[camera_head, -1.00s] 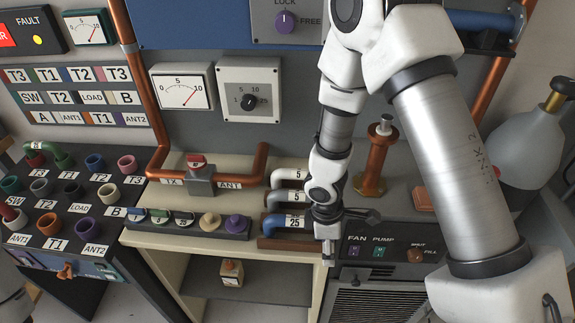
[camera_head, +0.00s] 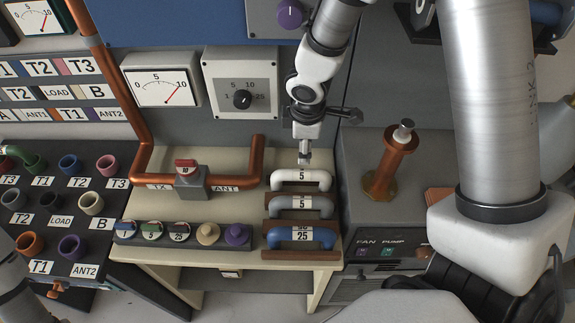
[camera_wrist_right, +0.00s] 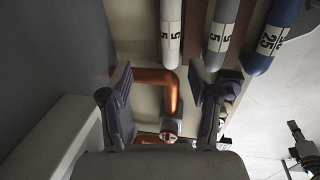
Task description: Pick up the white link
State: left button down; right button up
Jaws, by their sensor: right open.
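The white link (camera_head: 318,177), marked 5, is a handle-shaped pipe piece, the rearmost of three links at the right of the beige bench. In the right wrist view the white link (camera_wrist_right: 171,35) lies beyond the fingertips, between their lines. My right gripper (camera_head: 304,156) is above and just behind it, pointing down and seen edge-on. In the wrist view my right gripper (camera_wrist_right: 166,95) is open, with nothing between its fingers. Whether a fingertip touches the link is unclear. My left gripper is not in view.
A grey link (camera_head: 318,205) and a blue link (camera_head: 320,238) lie in front of the white one. A copper pipe (camera_head: 257,160) with a red-knobbed valve (camera_head: 187,165) stands left. A copper post (camera_head: 388,165) stands right on the dark cabinet. Round knobs (camera_head: 207,234) line the bench front.

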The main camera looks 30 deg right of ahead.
jog(key=b, duration=0.5)
send_over(303, 173)
jog(key=s, duration=0.2)
notch_tip(303, 173, down, 6)
jog(key=r, duration=0.1)
jog(key=f+b, duration=0.1)
jog(key=f, duration=0.1)
jog(key=w+f+b, duration=0.1)
jog(key=f+b, duration=0.1)
jog(key=f, duration=0.1)
jog(key=w+f+b, duration=0.1)
jog(key=f, duration=0.2)
jog(key=shift+w+d+f, duration=0.1)
jog(key=shift+w+f, duration=0.05)
jog(key=shift+f, duration=0.1)
jog(key=shift+w, duration=0.15)
jog(key=shift+r, duration=0.1)
grip_shut()
